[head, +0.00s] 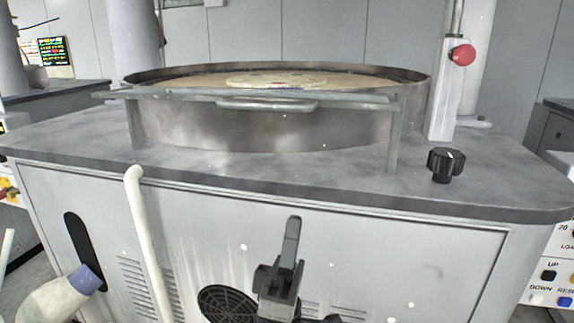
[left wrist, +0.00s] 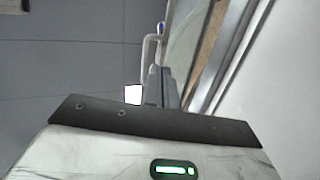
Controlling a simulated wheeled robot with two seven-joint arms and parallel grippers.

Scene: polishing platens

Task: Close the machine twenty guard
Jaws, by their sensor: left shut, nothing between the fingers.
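The guard (head: 180,95) is a thin, clear panel with a metal edge. It shows nearly edge-on across the front of the round metal basin (head: 270,128), between two upright posts. Its grey bar handle (head: 268,104) is at the middle of its front edge. My left gripper (head: 292,222) is shut and empty, pointing up in front of the machine's front panel, below the handle and apart from it. In the left wrist view, the gripper fingers (left wrist: 160,82) show near a pale handle bar (left wrist: 149,48) beside a glassy panel. My right gripper is not in view.
The grey machine top (head: 480,190) carries a black knob (head: 445,164) and a post with a red button (head: 462,54) at the right. A control panel (head: 555,280) stands at lower right.

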